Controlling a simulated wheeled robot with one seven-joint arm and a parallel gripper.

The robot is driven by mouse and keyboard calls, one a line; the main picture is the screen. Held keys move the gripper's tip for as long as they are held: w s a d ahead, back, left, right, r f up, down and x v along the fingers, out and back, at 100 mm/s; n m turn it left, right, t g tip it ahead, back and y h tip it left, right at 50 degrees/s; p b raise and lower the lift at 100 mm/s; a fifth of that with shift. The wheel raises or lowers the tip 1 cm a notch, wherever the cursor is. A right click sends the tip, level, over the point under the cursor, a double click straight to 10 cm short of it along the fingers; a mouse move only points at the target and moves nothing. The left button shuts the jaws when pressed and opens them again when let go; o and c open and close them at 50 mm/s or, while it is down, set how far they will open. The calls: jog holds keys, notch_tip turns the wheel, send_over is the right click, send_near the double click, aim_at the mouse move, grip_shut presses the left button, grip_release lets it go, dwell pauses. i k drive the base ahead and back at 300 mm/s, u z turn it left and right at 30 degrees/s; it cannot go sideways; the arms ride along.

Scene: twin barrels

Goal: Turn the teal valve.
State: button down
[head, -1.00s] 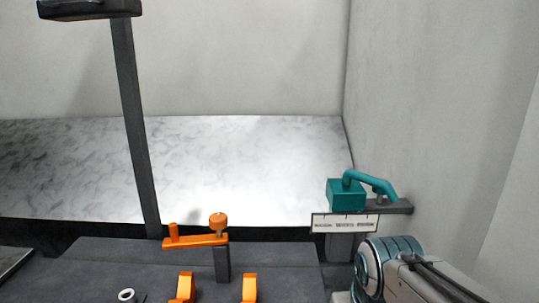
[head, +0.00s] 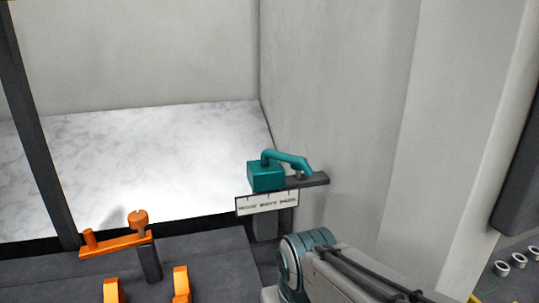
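The teal valve (head: 267,177) stands right of the middle in the head view, a box-shaped body with a bent teal handle (head: 290,160) reaching to the right. It sits on a dark bracket, with a white label plate (head: 267,202) on its front; the lettering is too small to read. A grey and teal link of my arm shows below and to the right of the valve. My gripper is outside the view, so its opening and its distance from the valve are hidden.
An orange lever (head: 116,245) on a dark post stands at the lower left, with two orange uprights (head: 181,285) in front of it. A pale wall (head: 340,110) rises close to the right of the valve. Several metal rings (head: 518,261) lie at the far right.

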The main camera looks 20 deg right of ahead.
aim_at(298, 171)
jog(key=k, duration=1.65)
jog(key=u, duration=1.25)
jog(key=i, duration=0.7)
jog(key=z, duration=1.75)
jog(key=i, duration=0.5)
